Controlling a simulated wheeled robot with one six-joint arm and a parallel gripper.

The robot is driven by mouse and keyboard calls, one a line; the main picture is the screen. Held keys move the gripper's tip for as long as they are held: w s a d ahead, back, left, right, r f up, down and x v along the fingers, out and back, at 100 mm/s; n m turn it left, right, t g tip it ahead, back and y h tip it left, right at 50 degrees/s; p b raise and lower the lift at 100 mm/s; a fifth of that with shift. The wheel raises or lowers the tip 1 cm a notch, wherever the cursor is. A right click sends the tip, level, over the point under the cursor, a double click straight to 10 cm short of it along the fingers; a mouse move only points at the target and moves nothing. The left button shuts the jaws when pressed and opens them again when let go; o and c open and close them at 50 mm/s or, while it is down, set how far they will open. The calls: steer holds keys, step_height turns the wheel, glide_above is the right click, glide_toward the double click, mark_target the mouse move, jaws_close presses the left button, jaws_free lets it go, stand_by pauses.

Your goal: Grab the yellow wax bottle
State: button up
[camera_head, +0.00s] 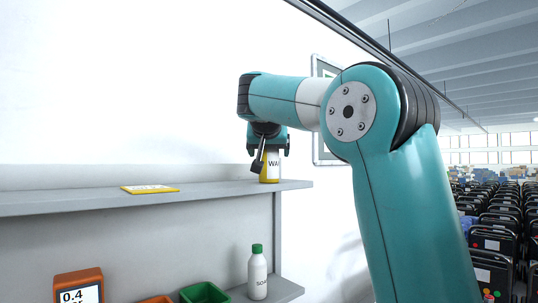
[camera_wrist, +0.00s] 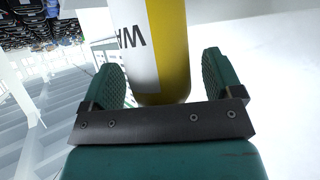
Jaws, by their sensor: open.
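The yellow wax bottle (camera_head: 270,172) stands upright at the right end of the upper shelf (camera_head: 222,194) in the head view. Its white label shows the letters "WA", and its upper part is hidden behind my gripper. In the wrist view the yellow and white bottle (camera_wrist: 172,60) lies between the two green fingers of my gripper (camera_wrist: 168,82). The fingers are open, one on each side of the bottle.
A yellow card (camera_head: 150,189) lies on the upper shelf to the left. On the lower shelf stand a white bottle with a green cap (camera_head: 257,272), a green bin (camera_head: 204,292), an orange bin (camera_head: 157,300) and an orange meter (camera_head: 79,288). The upper shelf between card and wax bottle is clear.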

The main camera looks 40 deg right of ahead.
steer(key=shift+w+d, duration=0.1)
steer(key=shift+c, duration=0.2)
steer(key=c, duration=1.2)
steer(key=shift+o, duration=0.2)
